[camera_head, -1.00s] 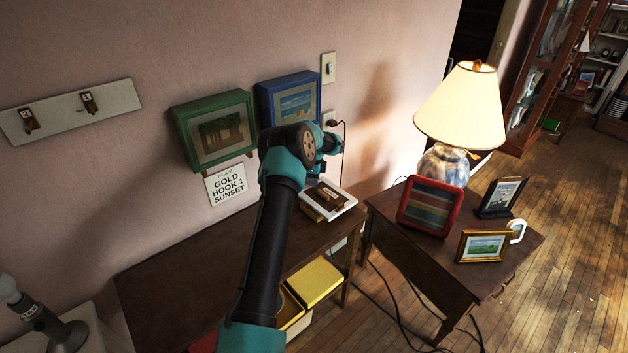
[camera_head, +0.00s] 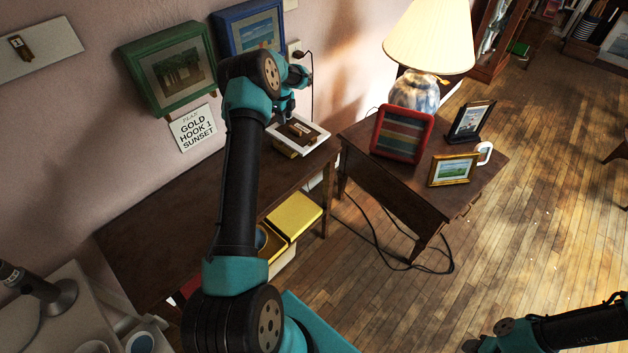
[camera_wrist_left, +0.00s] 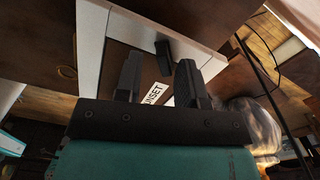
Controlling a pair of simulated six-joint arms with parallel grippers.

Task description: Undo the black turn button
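A white picture frame (camera_head: 317,134) lies face down on the dark wall table, its brown back facing up. In the left wrist view the frame (camera_wrist_left: 92,30) holds a brown back with a white label reading "SUNSET" (camera_wrist_left: 156,95). The black turn button (camera_wrist_left: 165,56) is a short dark bar near the frame's inner edge, set at a slant. My left gripper (camera_wrist_left: 161,64) is above the frame with its fingers apart and empty. The button shows just beyond and between the fingertips; contact cannot be told. My right arm shows at bottom right, its gripper out of view.
Green (camera_head: 125,72) and blue (camera_head: 219,32) box frames hang on the wall above a "GOLD HOOK 1 SUNSET" card (camera_head: 194,128). A side table (camera_head: 405,182) holds a lamp (camera_head: 428,38), a red frame (camera_head: 428,140) and small frames. A yellow box (camera_head: 295,213) sits below.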

